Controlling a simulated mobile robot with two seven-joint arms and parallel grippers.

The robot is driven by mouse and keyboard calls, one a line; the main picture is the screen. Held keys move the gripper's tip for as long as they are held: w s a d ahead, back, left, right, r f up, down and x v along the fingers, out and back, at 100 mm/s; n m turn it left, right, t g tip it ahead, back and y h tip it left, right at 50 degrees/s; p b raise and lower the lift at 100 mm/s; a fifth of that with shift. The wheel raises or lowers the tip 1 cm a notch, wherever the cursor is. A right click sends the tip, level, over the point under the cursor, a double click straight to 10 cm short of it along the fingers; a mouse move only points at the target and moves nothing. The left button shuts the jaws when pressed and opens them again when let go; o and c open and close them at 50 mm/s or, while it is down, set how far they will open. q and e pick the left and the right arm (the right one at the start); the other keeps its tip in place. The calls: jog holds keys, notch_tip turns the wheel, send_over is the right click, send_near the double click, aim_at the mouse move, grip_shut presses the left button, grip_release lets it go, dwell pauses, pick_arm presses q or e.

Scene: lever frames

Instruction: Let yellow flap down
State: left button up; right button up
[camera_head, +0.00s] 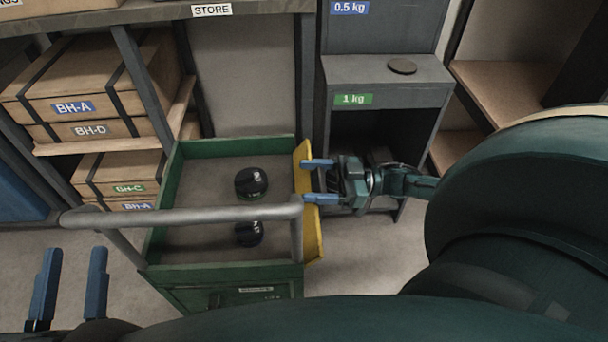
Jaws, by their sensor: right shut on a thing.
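The yellow flap (313,236) is on the right side of the green cart (160,212). It stands roughly upright, seen nearly edge-on, with its face turned to the right. My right gripper (317,181) reaches in from the right and is shut on the yellow flap, its blue fingers at the flap's upper part. The exact contact between the fingers is hard to see. My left gripper (71,277) is at the lower left, in front of the cart, with its two blue fingers apart and nothing between them.
Two black round objects, one farther back (251,182) and one nearer (249,234), lie in the cart's tray. A grey handle bar (190,216) crosses the cart's front. Shelves with boxes (95,90) stand left; a grey weight rack (390,72) stands behind right.

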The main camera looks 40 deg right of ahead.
jog(key=shift+s+d+f, duration=0.2)
jog(key=shift+d, duration=0.2)
jog(key=shift+s+d+f, duration=0.2)
jog(key=shift+d, duration=0.2)
pick_arm(q)
jog(key=shift+a+f, duration=0.1)
jog(key=shift+f, duration=0.25)
pick_arm(e)
jog(key=d+f, duration=0.1)
jog(key=s+d+f, duration=0.1)
jog(key=shift+s+d+f, duration=0.15)
jog(key=shift+s+f, duration=0.1)
jog(key=shift+f, duration=0.05)
pick_arm(q)
jog(key=shift+w+r, duration=0.2)
jog(key=shift+r, duration=0.45)
pick_arm(e)
jog(key=shift+s+d+f, duration=0.1)
jog(key=shift+f, duration=0.1)
pick_arm(q)
jog(key=shift+h, duration=0.3)
